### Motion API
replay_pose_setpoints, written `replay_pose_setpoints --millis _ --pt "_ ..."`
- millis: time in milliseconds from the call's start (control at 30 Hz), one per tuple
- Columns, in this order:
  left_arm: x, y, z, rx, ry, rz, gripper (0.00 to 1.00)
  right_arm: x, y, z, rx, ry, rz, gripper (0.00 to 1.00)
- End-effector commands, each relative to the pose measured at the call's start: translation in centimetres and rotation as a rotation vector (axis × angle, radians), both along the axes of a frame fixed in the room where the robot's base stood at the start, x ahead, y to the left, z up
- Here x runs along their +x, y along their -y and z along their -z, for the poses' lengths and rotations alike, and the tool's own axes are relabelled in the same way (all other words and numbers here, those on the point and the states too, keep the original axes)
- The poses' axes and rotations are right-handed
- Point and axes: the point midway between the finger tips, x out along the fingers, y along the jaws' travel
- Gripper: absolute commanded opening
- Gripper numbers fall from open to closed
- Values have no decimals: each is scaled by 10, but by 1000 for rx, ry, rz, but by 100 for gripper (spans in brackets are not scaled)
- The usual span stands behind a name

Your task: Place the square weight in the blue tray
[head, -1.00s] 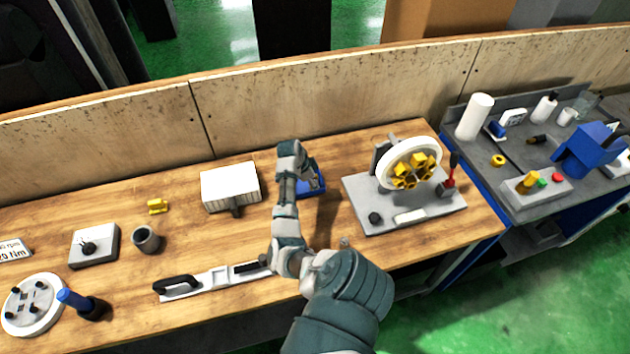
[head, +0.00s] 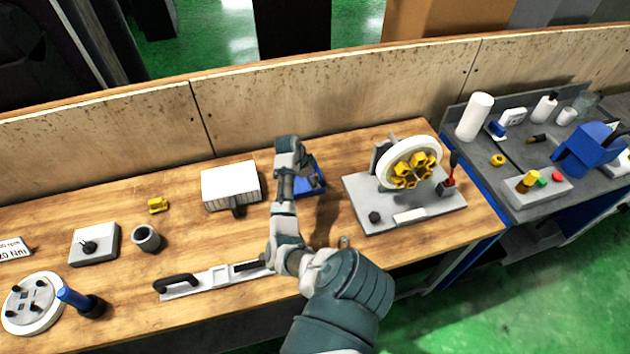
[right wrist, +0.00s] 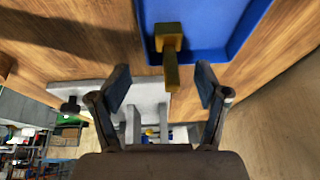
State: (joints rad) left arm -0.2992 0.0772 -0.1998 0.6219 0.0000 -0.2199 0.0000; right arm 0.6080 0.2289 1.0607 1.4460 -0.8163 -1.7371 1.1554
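The blue tray (head: 318,190) lies on the wooden bench, partly hidden behind my right arm in the head view. In the right wrist view the tray (right wrist: 205,45) is at the top. A brass-yellow piece with a square block and a narrow stem (right wrist: 168,42), which looks like the square weight, shows over the tray floor, its stem pointing toward my gripper across the near rim. My right gripper (right wrist: 162,72) is open, its fingers spread to either side below the piece, with nothing clearly between them. My left gripper is not in view.
A grey fixture with a white disc and yellow parts (head: 410,165) stands right of the tray. A handled bar (head: 210,282) lies near the front edge. A backboard closes the rear.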

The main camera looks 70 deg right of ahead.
Motion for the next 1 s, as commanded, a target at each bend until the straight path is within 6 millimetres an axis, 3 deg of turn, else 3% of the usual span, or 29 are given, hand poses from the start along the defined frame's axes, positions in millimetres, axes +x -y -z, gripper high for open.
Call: replay_pose_setpoints --millis 300,500,1000 --pt "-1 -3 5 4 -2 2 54 21 -17 -64 0 3 -1 74" --pt "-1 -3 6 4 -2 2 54 27 -25 -89 2 1 -1 74" --pt "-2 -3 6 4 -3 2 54 29 -28 -96 2 0 -1 74"
